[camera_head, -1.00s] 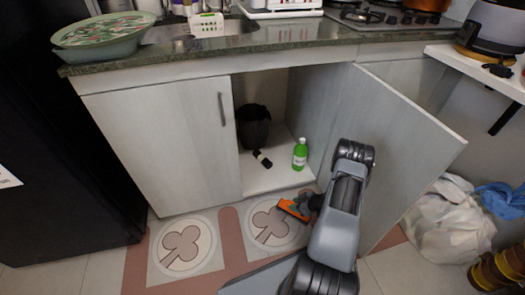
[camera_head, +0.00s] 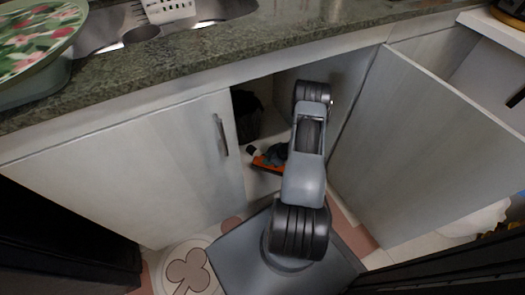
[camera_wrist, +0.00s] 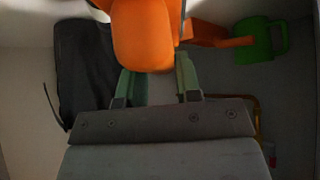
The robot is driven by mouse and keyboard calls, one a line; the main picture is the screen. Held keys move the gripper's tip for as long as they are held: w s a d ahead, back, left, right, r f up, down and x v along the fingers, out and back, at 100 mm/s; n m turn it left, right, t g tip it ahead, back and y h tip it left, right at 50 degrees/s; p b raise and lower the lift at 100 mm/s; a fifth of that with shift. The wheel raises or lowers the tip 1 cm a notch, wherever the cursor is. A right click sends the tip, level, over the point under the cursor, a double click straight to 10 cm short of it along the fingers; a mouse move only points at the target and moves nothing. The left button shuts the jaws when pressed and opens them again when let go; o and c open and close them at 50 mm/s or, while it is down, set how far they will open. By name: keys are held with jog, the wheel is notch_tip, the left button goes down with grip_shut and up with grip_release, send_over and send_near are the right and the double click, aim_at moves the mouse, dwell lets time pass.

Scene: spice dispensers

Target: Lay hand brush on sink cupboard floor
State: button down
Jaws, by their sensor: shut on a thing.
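The hand brush (camera_head: 267,165) is orange and shows just inside the open sink cupboard in the head view. My gripper (camera_head: 281,153) reaches in through the doorway and is shut on the brush. In the wrist view the brush's orange part (camera_wrist: 143,38) fills the top middle, between the green fingers of my gripper (camera_wrist: 154,68). The pale cupboard floor (camera_head: 258,186) shows below the brush. I cannot tell whether the brush touches the floor. My arm hides the right part of the cupboard inside.
A black bin (camera_head: 247,115) stands at the cupboard's back left and also shows in the wrist view (camera_wrist: 88,65). A small item with a white end (camera_head: 251,150) lies near the brush. The open door (camera_head: 430,150) stands right of my arm; the closed door (camera_head: 130,175) is left.

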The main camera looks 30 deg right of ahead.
aim_at(268, 167)
jog(key=shift+w+f+b, duration=0.2)
jog(key=shift+f+b, duration=0.1)
notch_tip(268, 167, down, 6)
jog(key=b, duration=0.5)
jog(key=shift+f+b, duration=0.6)
jog(key=shift+f, duration=0.05)
jog(key=c, duration=0.7)
grip_release()
jog(key=shift+c, duration=0.2)
jog(key=p+v, duration=0.6)
jog(key=v, duration=0.6)
jog(key=shift+r, duration=0.2)
jog(key=shift+p+v, duration=0.3)
jog(key=shift+v, duration=0.5)
jog(key=shift+s, duration=0.1)
